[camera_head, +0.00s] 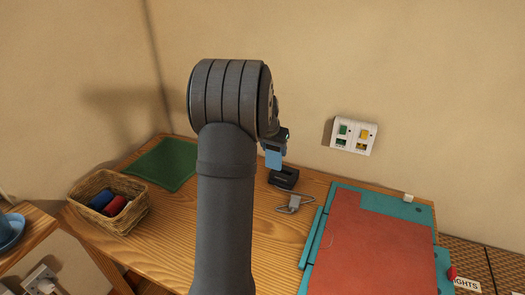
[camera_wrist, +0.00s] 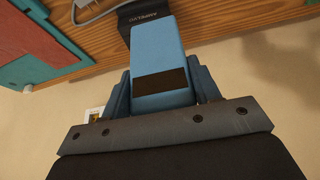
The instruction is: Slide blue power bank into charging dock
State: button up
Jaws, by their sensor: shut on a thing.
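The blue power bank (camera_wrist: 158,48) is held between the fingers of my gripper (camera_wrist: 163,90) in the wrist view, with a dark panel on its near face. In the head view the power bank (camera_head: 273,159) hangs upright from my gripper (camera_head: 275,143), just above the black charging dock (camera_head: 284,179) on the table. The dock (camera_wrist: 137,17) also shows past the far end of the power bank in the wrist view, with pale lettering. Whether the two touch, I cannot tell. My arm hides part of the gripper in the head view.
A wicker basket (camera_head: 134,211) with blue and red items and a green cloth (camera_head: 164,163) lie left of my arm. A grey metal object (camera_head: 295,203) lies just in front of the dock. A teal and red folder-like board (camera_head: 375,245) covers the right. A switch plate (camera_head: 354,136) is on the wall.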

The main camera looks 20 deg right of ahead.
jog(key=shift+s+d+r, duration=0.3)
jog(key=shift+s, duration=0.05)
jog(key=w+d+f, duration=0.2)
jog(key=d+f, duration=0.2)
jog(key=d, duration=0.1)
jog(key=shift+w+f+m, duration=0.25)
jog(key=shift+w+m, duration=0.05)
jog(key=shift+f, duration=2.1)
dwell(3.0)
jog(key=o, duration=1.6)
